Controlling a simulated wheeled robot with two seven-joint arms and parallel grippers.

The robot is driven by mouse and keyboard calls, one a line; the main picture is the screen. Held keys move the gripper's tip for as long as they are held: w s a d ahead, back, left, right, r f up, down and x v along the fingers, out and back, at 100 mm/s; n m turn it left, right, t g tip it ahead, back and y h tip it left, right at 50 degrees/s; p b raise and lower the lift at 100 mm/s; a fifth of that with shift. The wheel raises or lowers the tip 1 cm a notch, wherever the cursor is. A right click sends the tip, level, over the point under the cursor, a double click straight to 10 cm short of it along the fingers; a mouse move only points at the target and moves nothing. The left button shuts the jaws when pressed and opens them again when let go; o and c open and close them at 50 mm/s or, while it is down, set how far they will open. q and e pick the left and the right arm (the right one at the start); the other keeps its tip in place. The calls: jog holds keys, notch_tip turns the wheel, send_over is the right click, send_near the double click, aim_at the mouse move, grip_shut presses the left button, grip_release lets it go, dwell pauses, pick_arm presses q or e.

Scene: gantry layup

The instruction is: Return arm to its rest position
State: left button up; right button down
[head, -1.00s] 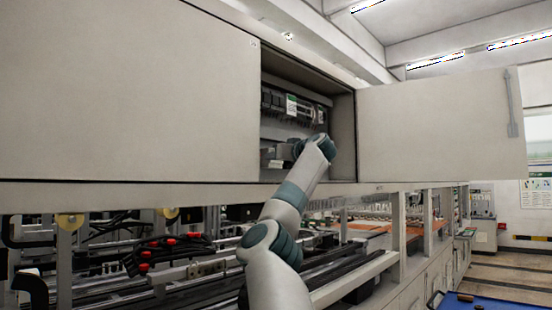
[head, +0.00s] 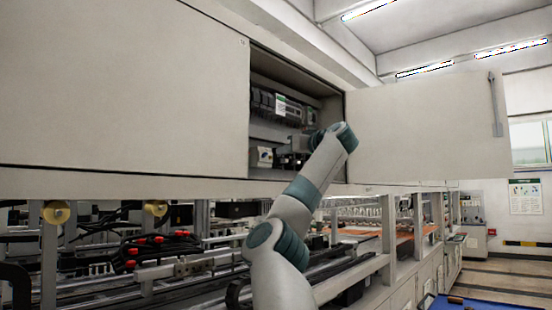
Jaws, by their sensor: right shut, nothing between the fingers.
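My right arm (head: 297,205) reaches up from the bottom middle of the head view to an open cabinet (head: 330,110). Its wrist is bent at the cabinet's right edge. My right gripper (head: 284,160) points left in front of the lower part of the opening. It is small and dark there, shut and empty, and partly hidden by the wrist. I cannot tell whether it is still inside the cabinet. My left gripper is out of view.
The cabinet door (head: 425,125) stands swung open to the right. Dark electrical modules (head: 268,103) and a small white switch (head: 265,156) sit inside. Below, a machine bed with black hoses and red fittings (head: 131,252) lies close to the arm. A blue surface (head: 480,303) shows at lower right.

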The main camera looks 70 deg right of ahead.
jog(key=shift+s+a, duration=0.2)
jog(key=shift+s, duration=0.1)
jog(key=shift+f, duration=0.1)
dwell(0.7)
